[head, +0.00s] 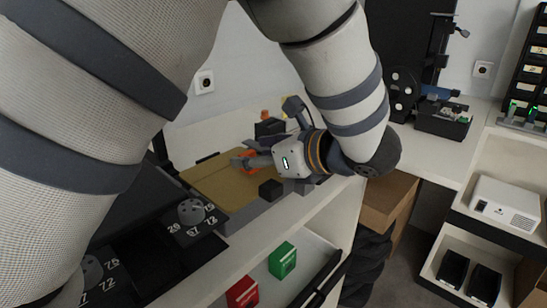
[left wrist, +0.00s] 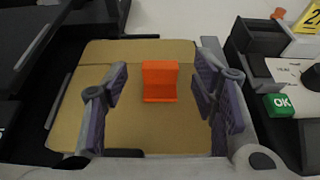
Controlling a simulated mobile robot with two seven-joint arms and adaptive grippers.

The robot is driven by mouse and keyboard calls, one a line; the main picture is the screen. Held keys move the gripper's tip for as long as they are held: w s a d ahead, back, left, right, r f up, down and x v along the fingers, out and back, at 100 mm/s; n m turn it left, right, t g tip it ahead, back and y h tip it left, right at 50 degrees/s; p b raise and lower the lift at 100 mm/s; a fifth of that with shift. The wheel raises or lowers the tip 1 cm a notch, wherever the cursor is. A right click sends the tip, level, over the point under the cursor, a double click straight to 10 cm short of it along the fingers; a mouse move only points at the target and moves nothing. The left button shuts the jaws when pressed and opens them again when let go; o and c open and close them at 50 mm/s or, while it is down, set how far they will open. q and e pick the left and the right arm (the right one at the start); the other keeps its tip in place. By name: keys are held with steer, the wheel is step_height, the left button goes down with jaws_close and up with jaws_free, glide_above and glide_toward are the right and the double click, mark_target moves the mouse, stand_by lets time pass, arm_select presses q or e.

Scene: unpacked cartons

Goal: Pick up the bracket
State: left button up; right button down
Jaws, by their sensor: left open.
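The bracket (left wrist: 160,82) is an orange, upright piece with a lip at its base, standing on a brown cardboard-coloured surface (left wrist: 115,135) in the left wrist view. In the head view the orange bracket (head: 247,156) is partly hidden by my left gripper (head: 250,163). In the left wrist view my left gripper (left wrist: 160,88) is open, with one finger on each side of the bracket. Gaps show between both fingers and the bracket, so it is not held. My right gripper is not in view.
A green box (head: 283,260) and a red box (head: 243,292) stand on the lower shelf. In the left wrist view a green "OK" piece (left wrist: 280,105) and dark containers stand to the right.

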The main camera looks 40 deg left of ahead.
arm_select(q)
steer(key=shift+a+f, duration=0.3)
steer(key=shift+a, duration=0.3)
steer(key=c, duration=0.9)
steer(key=shift+r, duration=0.15)
